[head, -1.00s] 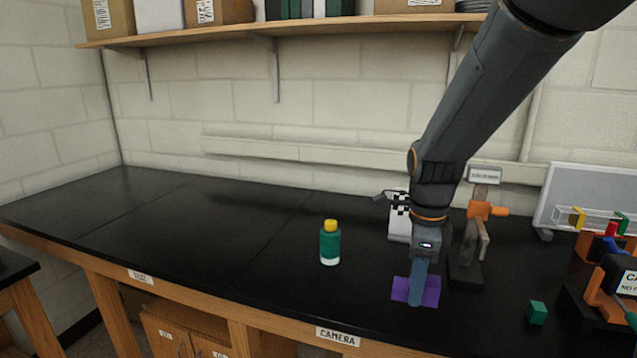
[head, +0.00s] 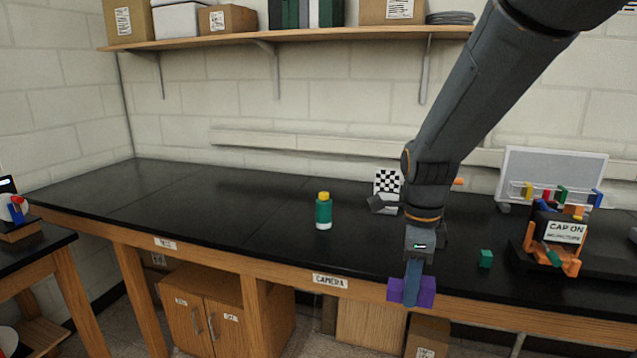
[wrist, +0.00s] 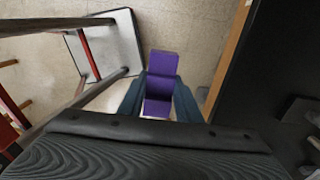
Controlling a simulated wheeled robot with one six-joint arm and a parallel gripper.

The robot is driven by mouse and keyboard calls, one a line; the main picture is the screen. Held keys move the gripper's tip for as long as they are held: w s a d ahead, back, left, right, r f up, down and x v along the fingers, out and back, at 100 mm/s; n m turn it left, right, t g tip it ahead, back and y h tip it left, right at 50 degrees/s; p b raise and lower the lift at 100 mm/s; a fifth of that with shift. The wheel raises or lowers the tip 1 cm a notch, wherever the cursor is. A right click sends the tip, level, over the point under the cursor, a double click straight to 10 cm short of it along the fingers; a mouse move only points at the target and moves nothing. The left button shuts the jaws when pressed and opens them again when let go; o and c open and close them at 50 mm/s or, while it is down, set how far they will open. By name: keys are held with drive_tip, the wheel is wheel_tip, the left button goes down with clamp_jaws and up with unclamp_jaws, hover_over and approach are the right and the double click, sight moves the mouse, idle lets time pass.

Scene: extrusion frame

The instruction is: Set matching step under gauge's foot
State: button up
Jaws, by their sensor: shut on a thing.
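My gripper (head: 411,298) is shut on a purple step (head: 427,292), which shows on both sides of the fingers. In the wrist view the purple step (wrist: 160,85) sits between the two blue-grey fingers, with floor beneath it. The gripper is in front of the bench's front edge. The gauge is mostly hidden behind my arm; only an orange tip (head: 458,182) shows to the right of the arm. Its foot is hidden.
A green-and-white bottle with a yellow cap (head: 323,211) stands on the black bench (head: 230,205). A checkered board (head: 387,184) is behind my arm. A green cube (head: 485,259) and an orange-and-black fixture (head: 556,235) stand at right. The bench's left half is clear.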

drive_tip(key=shift+s, duration=0.4)
drive_tip(key=shift+s+n, duration=0.1)
drive_tip(key=shift+n, duration=0.2)
drive_tip(key=shift+w+a+f, duration=0.1)
drive_tip(key=shift+w+f, duration=0.2)
drive_tip(key=shift+w, duration=0.1)
drive_tip(key=f+n, duration=0.1)
drive_tip(key=n, duration=0.1)
drive_tip(key=w+f+n, duration=0.1)
drive_tip(key=n, duration=0.1)
drive_tip(key=w+f+n+b, duration=0.1)
drive_tip(key=w+f+n, duration=0.4)
drive_tip(key=f+n, duration=0.9)
wheel_tip(320, 180, down, 9)
drive_tip(key=s+n, duration=0.2)
drive_tip(key=n, duration=0.1)
drive_tip(key=shift+d+r, duration=0.2)
drive_tip(key=shift+d, duration=0.25)
drive_tip(key=shift+s, duration=0.1)
